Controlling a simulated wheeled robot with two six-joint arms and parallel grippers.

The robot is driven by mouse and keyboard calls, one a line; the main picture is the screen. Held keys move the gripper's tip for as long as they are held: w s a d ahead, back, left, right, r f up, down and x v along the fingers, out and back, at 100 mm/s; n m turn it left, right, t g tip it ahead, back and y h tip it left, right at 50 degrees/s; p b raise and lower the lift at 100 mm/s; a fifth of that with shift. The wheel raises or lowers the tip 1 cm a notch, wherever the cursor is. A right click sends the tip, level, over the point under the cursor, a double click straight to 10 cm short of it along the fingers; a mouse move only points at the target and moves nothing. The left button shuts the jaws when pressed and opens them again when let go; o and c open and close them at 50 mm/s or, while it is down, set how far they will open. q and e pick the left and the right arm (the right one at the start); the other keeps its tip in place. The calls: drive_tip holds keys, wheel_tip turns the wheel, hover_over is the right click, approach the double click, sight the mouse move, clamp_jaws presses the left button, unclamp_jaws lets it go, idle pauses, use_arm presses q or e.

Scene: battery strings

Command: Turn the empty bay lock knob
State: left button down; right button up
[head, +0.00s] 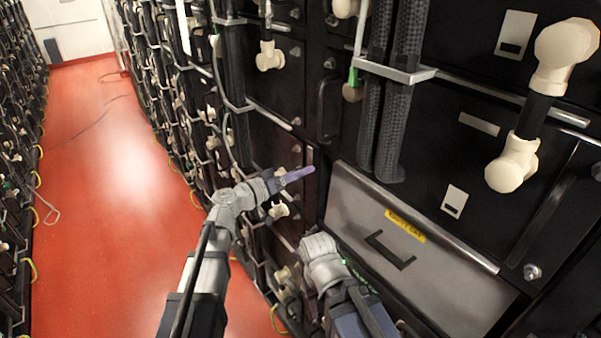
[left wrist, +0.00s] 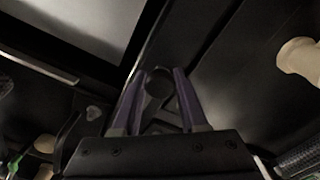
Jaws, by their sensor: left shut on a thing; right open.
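The empty bay is a grey front panel (head: 385,275) with a yellow label (head: 405,225) and a dark handle, right of centre in the head view. Part of a pale grey panel (left wrist: 95,22) shows at the top left of the left wrist view. A dark round knob (left wrist: 161,82) sits between the purple fingertips of my left gripper (left wrist: 162,80), which is shut on it.
Black battery racks with cream connectors (head: 512,165) and thick braided cables (head: 395,110) surround the bay. Metal rails (head: 395,71) stick out above it.

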use_arm(q)
drive_tip(key=shift+c, duration=2.2)
unclamp_jaws()
drive_tip(key=v, duration=0.8)
drive_tip(key=shift+d, duration=0.1)
